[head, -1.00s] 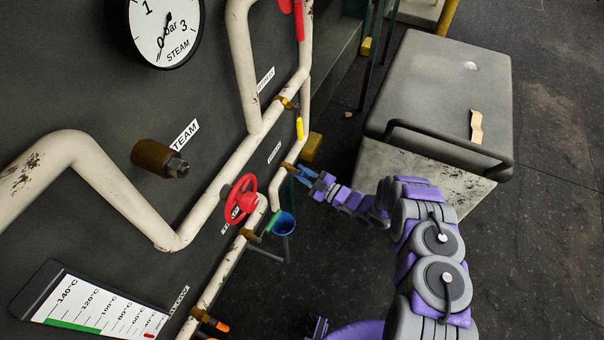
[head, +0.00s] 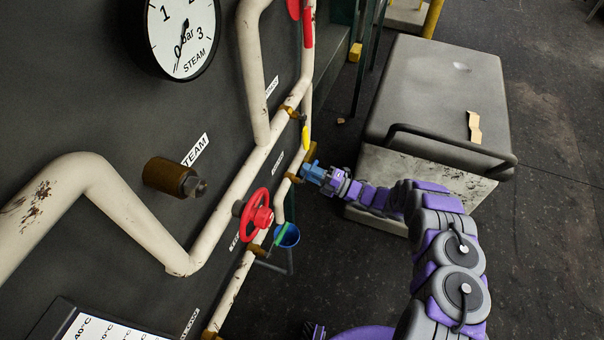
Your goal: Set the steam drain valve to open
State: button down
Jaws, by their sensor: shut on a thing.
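My gripper (head: 309,172), with blue jaws, is at a brass valve (head: 293,179) on the white pipe, just above the red handwheel. It is shut on that valve's handle, which the jaws mostly hide, so I cannot tell its angle. A small white label (head: 278,162) beside this valve is too small to read, so I cannot confirm that it is the steam drain valve. A valve with a yellow lever (head: 306,136) sits higher up the pipe. A green lever (head: 281,236) shows lower down by a blue funnel (head: 288,235).
The red handwheel (head: 257,215) stands out from the pipe, close to my gripper. A steam gauge (head: 183,35) and a brass fitting (head: 170,177) are on the dark panel.

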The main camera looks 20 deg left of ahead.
jog(key=shift+r+n+g, duration=0.3)
jog(key=shift+n+g, duration=0.1)
jog(key=shift+n, duration=0.5)
jog(key=c, duration=1.1)
grip_release()
jog(key=d+f+p, duration=0.1)
jog(key=d, duration=0.7)
jog(key=s+d+f+p, duration=0.1)
jog(key=d+f, duration=0.1)
jog(key=d, duration=0.7)
jog(key=shift+f, duration=0.25)
jog(key=shift+s, duration=0.1)
